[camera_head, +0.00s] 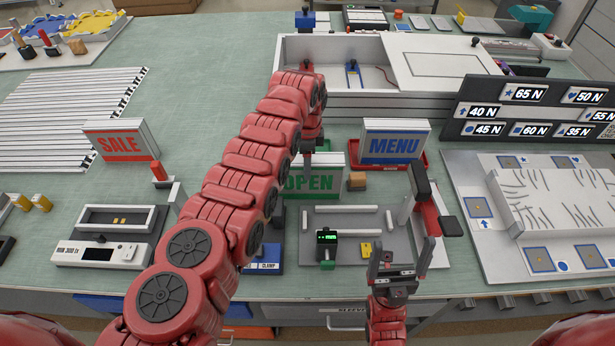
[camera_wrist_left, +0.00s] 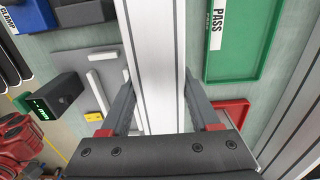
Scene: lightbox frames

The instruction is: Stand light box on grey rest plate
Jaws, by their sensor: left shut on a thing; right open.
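The OPEN light box (camera_head: 326,180), white-framed with green letters, is upright near the middle of the table, its left part hidden behind my left arm. My left gripper (camera_head: 312,148) is shut on its top edge; the left wrist view shows the pale box top (camera_wrist_left: 157,60) between the fingers. Whether it touches the surface below cannot be told. A grey plate (camera_head: 378,218) with white bars lies in front of it, nearer to me; it also shows in the left wrist view (camera_wrist_left: 98,92). My right gripper (camera_head: 400,258) is open and empty at the plate's front right.
The SALE light box (camera_head: 122,143) stands at left and the MENU light box (camera_head: 395,145) at right in a red tray (camera_head: 427,167). A green PASS tray (camera_wrist_left: 255,72) lies beside the held box. A black device (camera_head: 326,238) stands on the grey plate. A white bin (camera_head: 330,62) is behind.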

